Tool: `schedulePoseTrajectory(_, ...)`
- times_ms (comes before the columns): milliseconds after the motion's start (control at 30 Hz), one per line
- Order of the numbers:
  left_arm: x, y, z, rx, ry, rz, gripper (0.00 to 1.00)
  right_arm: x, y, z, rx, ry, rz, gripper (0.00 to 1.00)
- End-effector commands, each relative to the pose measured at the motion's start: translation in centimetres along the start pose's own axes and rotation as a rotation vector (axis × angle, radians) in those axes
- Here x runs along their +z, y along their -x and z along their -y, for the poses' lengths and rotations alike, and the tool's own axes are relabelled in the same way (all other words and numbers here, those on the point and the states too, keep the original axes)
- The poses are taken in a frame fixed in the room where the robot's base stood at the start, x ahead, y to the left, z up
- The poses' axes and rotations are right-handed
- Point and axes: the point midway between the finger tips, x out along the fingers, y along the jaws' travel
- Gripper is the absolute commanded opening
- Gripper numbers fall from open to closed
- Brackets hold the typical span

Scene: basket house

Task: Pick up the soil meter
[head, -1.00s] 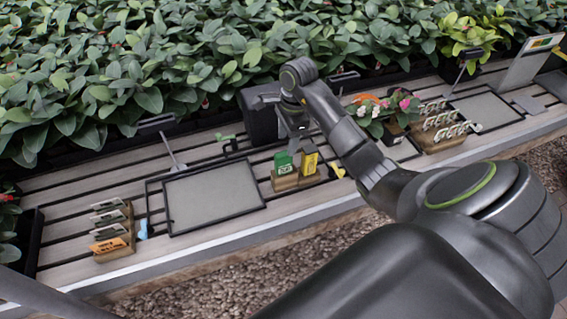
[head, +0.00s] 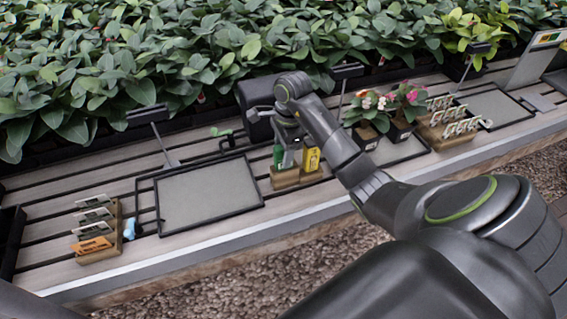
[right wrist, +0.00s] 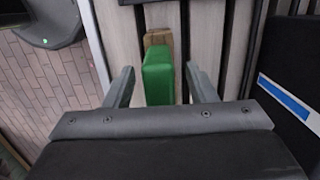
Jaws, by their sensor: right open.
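A green device (head: 278,155), which I take to be the soil meter, stands upright in a small wooden block (head: 284,178) on the slatted bench. A yellow device (head: 311,161) stands in a similar block just right of it. My right gripper (head: 288,150) is over the green device and partly hides it in the head view. In the right wrist view the green device (right wrist: 159,75) lies between the two spread fingers (right wrist: 160,88), with a gap on each side. The wooden block (right wrist: 158,38) shows beyond it. My left gripper is not in view.
A dark box (head: 256,108) stands close behind the gripper. Two flower pots (head: 397,128) are at the right. A framed tray (head: 208,193) lies left, and a wooden holder with several tags (head: 128,235) stands farther left. Dense plants line the back.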

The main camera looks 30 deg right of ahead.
Motion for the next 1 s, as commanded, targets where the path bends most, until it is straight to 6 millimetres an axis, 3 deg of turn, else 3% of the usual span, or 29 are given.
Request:
schedulePoseTrajectory(67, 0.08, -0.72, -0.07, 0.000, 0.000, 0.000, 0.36, -0.02, -0.92, -0.01, 0.000, 0.000, 0.000, 0.51)
schedulePoseTrajectory(333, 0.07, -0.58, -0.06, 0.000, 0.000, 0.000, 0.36, -0.02, -0.85, 0.00, -0.001, 0.000, -0.001, 0.50)
schedulePoseTrajectory(700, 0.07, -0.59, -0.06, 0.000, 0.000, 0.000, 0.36, -0.03, -0.84, 0.01, -0.001, 0.000, -0.001, 0.02)
schedulePoseTrajectory(1000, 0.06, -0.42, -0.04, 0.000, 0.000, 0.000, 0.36, -0.01, -0.62, 0.02, -0.001, 0.000, -0.001, 0.02)
